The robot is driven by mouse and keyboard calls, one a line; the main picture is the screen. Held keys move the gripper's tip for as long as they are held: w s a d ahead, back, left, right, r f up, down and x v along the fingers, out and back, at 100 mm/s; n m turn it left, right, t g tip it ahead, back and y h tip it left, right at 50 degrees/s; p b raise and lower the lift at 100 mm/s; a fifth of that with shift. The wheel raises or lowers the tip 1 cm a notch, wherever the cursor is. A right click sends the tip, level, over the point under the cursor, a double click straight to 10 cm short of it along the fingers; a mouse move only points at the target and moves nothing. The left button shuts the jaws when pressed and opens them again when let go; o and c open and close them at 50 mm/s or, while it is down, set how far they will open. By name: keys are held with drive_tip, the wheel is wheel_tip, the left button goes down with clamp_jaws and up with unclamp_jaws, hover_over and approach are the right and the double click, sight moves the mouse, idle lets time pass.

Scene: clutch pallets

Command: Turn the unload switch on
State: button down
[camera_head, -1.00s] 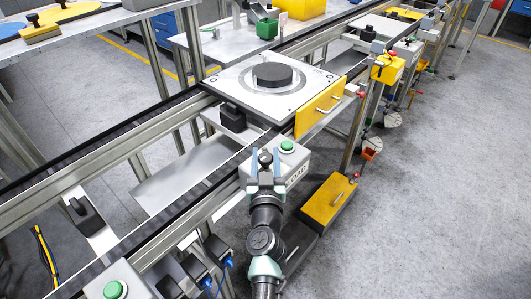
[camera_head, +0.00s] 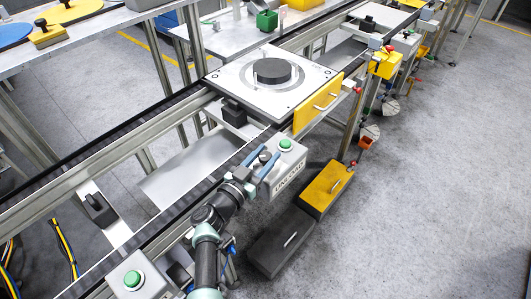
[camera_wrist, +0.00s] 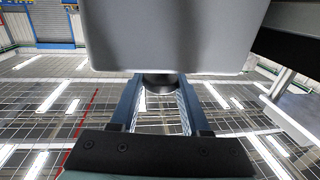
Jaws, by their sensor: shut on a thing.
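The unload box (camera_head: 283,176) is light grey with an "UNLOAD" label on its front. It stands beside the conveyor rail. A green button (camera_head: 286,144) and a dark switch knob (camera_head: 265,155) are on its top. My gripper (camera_head: 262,163) reaches in from the lower left, its blue fingers on either side of the knob. In the wrist view the fingers (camera_wrist: 159,95) straddle a dark round part under the grey box (camera_wrist: 175,35), shut on it. The knob's exact turn angle is hard to make out, as the fingers partly cover it.
Another green-button box (camera_head: 137,280) is at lower left. Floor at right is free.

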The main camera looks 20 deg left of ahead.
sight(266, 155)
drive_tip(key=m+h+b, duration=0.1)
drive_tip(key=h+b, duration=0.1)
drive_tip(key=shift+a+f+m+g+h, duration=0.15)
drive_tip(key=shift+f+m+g+h, duration=0.15)
drive_tip(key=shift+f+m+g, duration=0.1)
drive_tip(key=m+g+h+b, duration=0.1)
drive_tip(key=h+b, duration=0.1)
drive_tip(key=b, duration=0.2)
drive_tip(key=shift+m, duration=0.3)
drive_tip(key=shift+r+m+g+h+b, duration=0.2)
drive_tip(key=shift+m+g+h+b, duration=0.25)
drive_tip(key=shift+h+b, duration=0.4)
drive_tip(key=shift+d+r+m+h, duration=0.15)
drive_tip(key=shift+d+m+h, duration=0.05)
drive_tip(key=shift+m+h, duration=0.05)
drive_tip(key=shift+c, duration=1.9)
unclamp_jaws()
wheel_tip(266, 155, up, 10)
drive_tip(key=p, duration=0.4)
